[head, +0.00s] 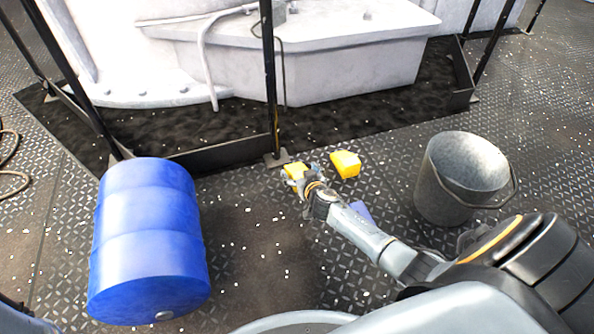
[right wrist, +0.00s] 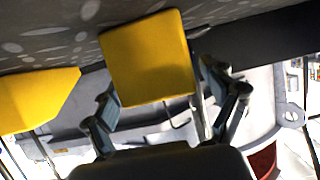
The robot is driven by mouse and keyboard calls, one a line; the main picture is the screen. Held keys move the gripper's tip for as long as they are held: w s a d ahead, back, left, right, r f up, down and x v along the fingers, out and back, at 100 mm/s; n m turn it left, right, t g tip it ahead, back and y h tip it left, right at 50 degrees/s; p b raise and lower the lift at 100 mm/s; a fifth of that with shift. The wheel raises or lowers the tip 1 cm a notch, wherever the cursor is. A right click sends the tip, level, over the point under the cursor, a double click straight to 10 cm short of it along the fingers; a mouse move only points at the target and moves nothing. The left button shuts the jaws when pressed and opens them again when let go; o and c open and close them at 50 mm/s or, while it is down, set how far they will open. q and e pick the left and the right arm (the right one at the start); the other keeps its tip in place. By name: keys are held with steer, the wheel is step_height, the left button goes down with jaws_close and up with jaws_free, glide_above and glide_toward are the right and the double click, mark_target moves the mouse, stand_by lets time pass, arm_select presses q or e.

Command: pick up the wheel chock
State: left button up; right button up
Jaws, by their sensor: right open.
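Two yellow wheel chocks are on the riveted deck in the head view. One chock (head: 294,169) is at the tip of my right gripper (head: 303,174), partly covered by its fingers. The other chock (head: 346,164) lies just to the right, apart from the gripper. In the right wrist view, the nearer chock (right wrist: 148,58) shows in front of the open fingers (right wrist: 160,95), toward the gap between them. Whether a finger touches it I cannot tell. The other chock (right wrist: 35,98) is at the left edge there. My left gripper is not in view.
A black post (head: 270,80) and low black rail (head: 225,154) are close behind the chocks. A small blue item (head: 361,212) is partly hidden by my right arm.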

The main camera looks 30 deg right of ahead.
steer(key=shift+w+f, duration=0.1)
steer(key=shift+w, duration=0.3)
steer(key=shift+s, duration=0.1)
steer(key=shift+c, duration=0.4)
steer(key=c, duration=1.3)
steer(key=shift+c, duration=0.2)
